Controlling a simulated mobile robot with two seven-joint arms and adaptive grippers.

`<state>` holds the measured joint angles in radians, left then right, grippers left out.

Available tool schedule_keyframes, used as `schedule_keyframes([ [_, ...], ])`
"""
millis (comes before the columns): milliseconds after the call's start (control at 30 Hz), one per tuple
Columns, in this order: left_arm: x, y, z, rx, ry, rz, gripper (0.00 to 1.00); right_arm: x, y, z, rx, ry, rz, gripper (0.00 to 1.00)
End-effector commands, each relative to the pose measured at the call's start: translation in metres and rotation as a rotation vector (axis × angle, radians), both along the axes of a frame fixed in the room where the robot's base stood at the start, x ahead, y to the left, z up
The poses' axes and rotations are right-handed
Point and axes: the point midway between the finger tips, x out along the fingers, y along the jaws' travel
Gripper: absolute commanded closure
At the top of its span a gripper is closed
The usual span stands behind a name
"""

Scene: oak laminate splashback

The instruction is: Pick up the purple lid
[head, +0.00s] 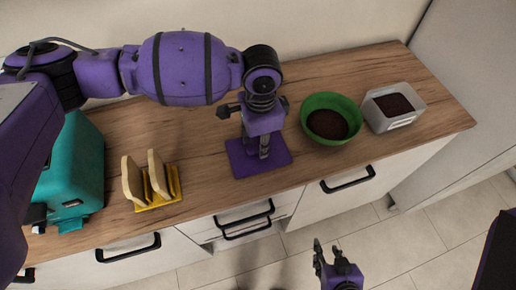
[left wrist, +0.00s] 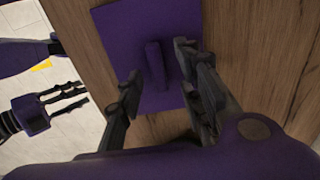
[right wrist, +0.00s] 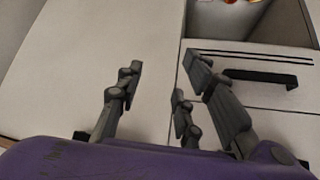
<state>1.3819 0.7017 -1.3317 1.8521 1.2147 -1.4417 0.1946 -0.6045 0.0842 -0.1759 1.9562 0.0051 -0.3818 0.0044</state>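The purple lid (head: 240,160) is a flat square plate lying on the wooden counter. In the left wrist view the lid (left wrist: 118,50) has an upright bar handle (left wrist: 156,62) in its middle. My left gripper (head: 264,150) is directly above the lid, pointing down. In the left wrist view my left gripper (left wrist: 158,85) has its fingers apart, one on each side of the handle, with gaps visible. My right gripper (head: 335,255) is low in front of the cabinets, away from the lid. In the right wrist view its fingers (right wrist: 160,85) are spread and empty.
A green bowl (head: 318,102) and a white container (head: 408,119), both with dark contents, stand right of the lid. A yellow rack (head: 172,183) with bread slices and a teal appliance (head: 75,165) stand left. Cabinet fronts with black handles (head: 348,180) are below the counter.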

Motion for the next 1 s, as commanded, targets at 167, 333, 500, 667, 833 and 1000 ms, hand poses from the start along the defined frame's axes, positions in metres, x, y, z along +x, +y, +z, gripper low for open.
schedule_keyframes([
  [167, 0.000, 0.000, -0.010, -0.001, -0.001, -0.001, 0.66, 0.015, 0.001, 0.006, 0.000, -0.028, 0.005, 0.65],
  [333, 0.000, 0.000, -0.009, -0.001, -0.001, -0.001, 0.73, 0.019, 0.001, 0.011, 0.000, -0.039, 0.005, 0.65],
  [500, 0.000, 0.000, -0.009, -0.001, -0.001, -0.001, 0.96, 0.017, 0.000, 0.009, 0.000, -0.035, 0.003, 0.65],
  [667, 0.000, 0.000, -0.009, -0.001, -0.001, -0.001, 1.00, 0.013, -0.001, 0.007, -0.001, -0.026, 0.003, 0.65],
  [833, 0.000, 0.000, -0.009, -0.001, -0.001, -0.001, 1.00, 0.011, -0.001, 0.005, -0.002, -0.021, 0.002, 0.65],
  [1000, 0.000, 0.000, -0.002, -0.002, -0.002, -0.001, 1.00, 0.012, -0.001, 0.006, -0.001, -0.023, 0.002, 0.65],
])
